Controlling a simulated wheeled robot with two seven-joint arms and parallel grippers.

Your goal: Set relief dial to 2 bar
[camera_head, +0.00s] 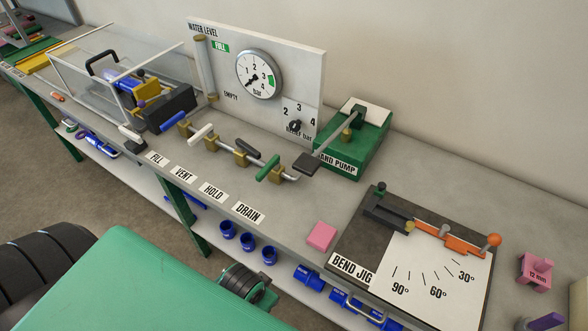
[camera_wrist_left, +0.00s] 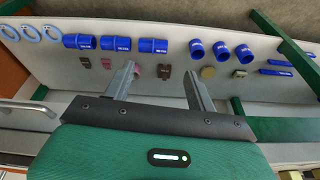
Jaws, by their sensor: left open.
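The relief dial (camera_head: 294,126) is a small black knob on the lower right of the upright white panel (camera_head: 312,80). The numbers 2, 3 and 4 stand around it, with a partly hidden "bar" label below. Its pointer is too small to read for certain. The round pressure gauge (camera_head: 259,75) is on the same panel; its dark needle points to the lower left. My left gripper (camera_wrist_left: 160,70) is open and empty in the left wrist view, over a shelf with blue fittings and far from the dial. Neither gripper shows in the head view.
The green hand pump (camera_head: 350,160) and its slanting handle stand just right of and before the dial. Valve levers (camera_head: 268,168) line the pipe in front of the panel. The bend jig (camera_head: 350,235) lies at right. Blue couplings (camera_wrist_left: 153,46) lie on the lower shelf.

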